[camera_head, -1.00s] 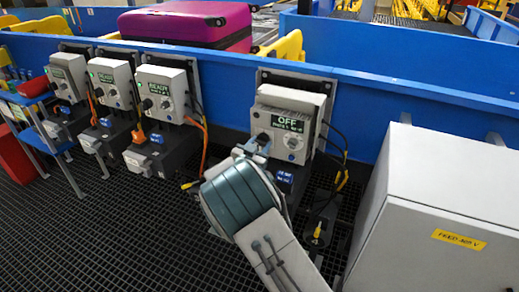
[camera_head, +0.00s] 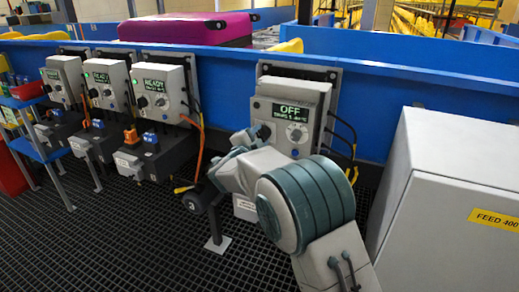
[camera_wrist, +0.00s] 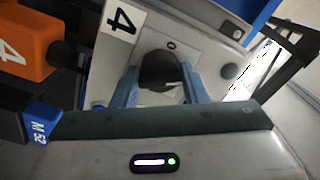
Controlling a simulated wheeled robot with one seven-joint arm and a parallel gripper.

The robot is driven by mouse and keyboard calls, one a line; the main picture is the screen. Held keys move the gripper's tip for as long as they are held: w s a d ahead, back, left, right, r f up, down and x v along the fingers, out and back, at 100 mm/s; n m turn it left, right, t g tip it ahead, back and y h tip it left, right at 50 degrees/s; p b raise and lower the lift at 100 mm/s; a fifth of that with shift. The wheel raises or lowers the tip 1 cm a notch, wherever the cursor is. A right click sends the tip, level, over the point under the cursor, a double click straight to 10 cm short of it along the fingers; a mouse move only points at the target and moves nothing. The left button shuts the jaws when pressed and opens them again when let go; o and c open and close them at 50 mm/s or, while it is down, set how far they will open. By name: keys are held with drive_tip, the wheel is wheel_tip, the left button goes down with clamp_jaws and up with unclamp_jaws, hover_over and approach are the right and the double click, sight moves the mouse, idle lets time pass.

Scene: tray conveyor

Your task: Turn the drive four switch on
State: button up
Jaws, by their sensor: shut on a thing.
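The drive four box (camera_head: 289,96) is a grey case on the blue wall, its display reading OFF. Its black rotary switch (camera_head: 264,131) is at the lower left of the front, partly hidden by my gripper (camera_head: 254,134). In the wrist view, my gripper (camera_wrist: 160,74) has its two blue fingers on either side of the black switch (camera_wrist: 158,70), shut on it. A 0 mark shows above the switch, and a 4 label (camera_wrist: 121,18) is beside it. The switch's exact angle is hard to tell.
Several similar drive boxes (camera_head: 160,84) stand to the left, the readable displays showing READY. A grey cabinet (camera_head: 450,190) marked FEED 400 is close on the right. An orange connector (camera_wrist: 25,45) marked 4 is at the left of the wrist view. Cables hang beside the boxes.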

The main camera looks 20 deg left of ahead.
drive_tip(key=shift+f+m+b, duration=0.1)
drive_tip(key=shift+m+b, duration=2.8)
drive_tip(key=o, duration=1)
drive_tip(key=shift+s, duration=0.1)
drive_tip(key=s, duration=0.4)
drive_tip(key=s+p, duration=0.1)
drive_tip(key=s, duration=0.4)
drive_tip(key=s+a, duration=0.1)
drive_tip(key=s, duration=0.3)
drive_tip(key=shift+s+p, duration=0.3)
drive_tip(key=shift+p, duration=0.1)
